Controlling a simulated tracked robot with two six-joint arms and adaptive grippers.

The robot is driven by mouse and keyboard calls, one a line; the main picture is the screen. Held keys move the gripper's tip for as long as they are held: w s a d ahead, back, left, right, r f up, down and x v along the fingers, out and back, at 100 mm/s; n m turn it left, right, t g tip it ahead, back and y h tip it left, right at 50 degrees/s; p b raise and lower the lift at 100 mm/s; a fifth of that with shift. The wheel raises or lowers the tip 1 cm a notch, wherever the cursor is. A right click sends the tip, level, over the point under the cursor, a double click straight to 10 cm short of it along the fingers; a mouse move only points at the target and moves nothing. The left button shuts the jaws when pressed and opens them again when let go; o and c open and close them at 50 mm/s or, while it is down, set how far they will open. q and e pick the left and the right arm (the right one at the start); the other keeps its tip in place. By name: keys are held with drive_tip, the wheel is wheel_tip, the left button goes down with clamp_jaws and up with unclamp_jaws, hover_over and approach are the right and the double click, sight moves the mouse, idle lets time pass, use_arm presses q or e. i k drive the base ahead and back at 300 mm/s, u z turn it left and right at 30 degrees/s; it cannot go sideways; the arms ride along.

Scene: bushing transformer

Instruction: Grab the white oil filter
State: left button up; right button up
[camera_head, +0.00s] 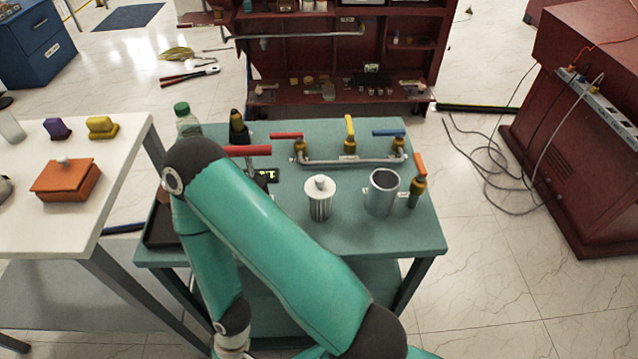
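The white oil filter (320,199) stands upright on the teal table (270,215), left of an open grey metal cylinder (382,193). It has a ribbed body and a white cap with a knob, and nothing touches it. One of my teal arms crosses the front of the table, its elbow over the table's left side and its wrist low at the bottom edge. Neither gripper shows in the picture. The arm hides part of the table's left and front.
Behind the filter is a pipe (350,160) with red, yellow and blue valve handles. An orange-handled valve (417,185) stands at the right. A green-capped bottle (187,120) is back left. A white table (75,220) adjoins on the left. Cables (485,165) lie on the floor.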

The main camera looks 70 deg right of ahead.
sight(320, 189)
drive_tip(key=z, duration=0.3)
drive_tip(key=k, duration=1.05)
drive_tip(key=z, duration=0.3)
